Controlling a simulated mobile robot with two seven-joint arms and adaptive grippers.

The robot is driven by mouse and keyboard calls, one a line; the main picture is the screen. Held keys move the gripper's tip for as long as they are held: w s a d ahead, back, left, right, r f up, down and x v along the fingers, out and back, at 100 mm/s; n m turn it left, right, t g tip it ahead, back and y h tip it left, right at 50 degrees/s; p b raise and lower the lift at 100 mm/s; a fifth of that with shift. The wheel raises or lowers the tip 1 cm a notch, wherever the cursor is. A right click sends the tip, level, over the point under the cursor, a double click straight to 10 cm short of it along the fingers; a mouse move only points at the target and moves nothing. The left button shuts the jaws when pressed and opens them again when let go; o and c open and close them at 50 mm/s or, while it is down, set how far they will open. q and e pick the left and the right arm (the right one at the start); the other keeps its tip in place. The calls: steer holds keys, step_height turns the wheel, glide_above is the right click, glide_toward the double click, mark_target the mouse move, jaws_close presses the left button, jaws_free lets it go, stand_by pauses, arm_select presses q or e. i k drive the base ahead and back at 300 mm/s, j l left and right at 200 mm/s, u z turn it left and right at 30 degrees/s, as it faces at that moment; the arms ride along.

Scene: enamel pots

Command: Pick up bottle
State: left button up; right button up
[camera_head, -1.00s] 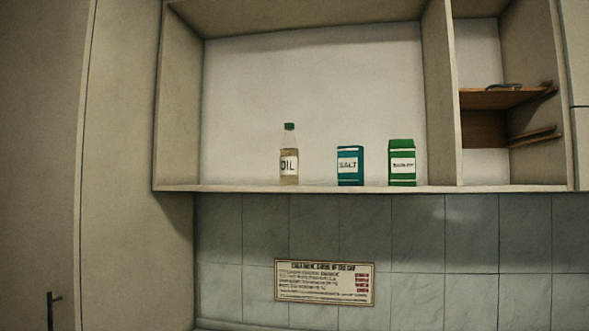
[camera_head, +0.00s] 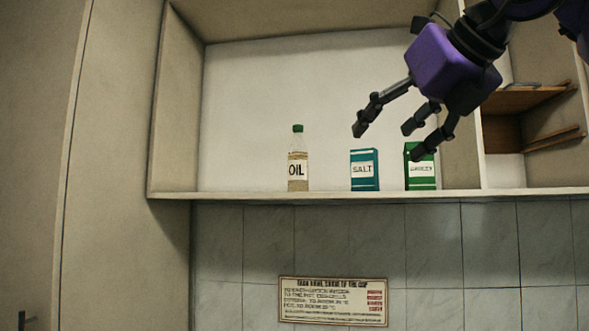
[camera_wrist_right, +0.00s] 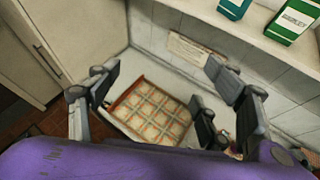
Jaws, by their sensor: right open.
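The bottle (camera_head: 298,165) is clear with a green cap and a label reading OIL. It stands upright on the open shelf, left of the boxes. My right gripper (camera_head: 392,130) is purple and black with several dark fingers. It is open and empty, up and to the right of the bottle, in front of the salt box and the green box in the head view. In the right wrist view its fingers (camera_wrist_right: 160,100) are spread, with nothing between them. The bottle does not show in that view. My left gripper is not in view.
The teal salt box (camera_head: 364,171) and a green box (camera_head: 420,174) stand right of the bottle. The shelf (camera_head: 240,194) is bare left of the bottle. A sign (camera_head: 333,302) hangs on the tiles below. A tiled tray (camera_wrist_right: 155,112) lies lower down.

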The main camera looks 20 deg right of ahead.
mark_target(297, 155)
steer(key=i, duration=1.3)
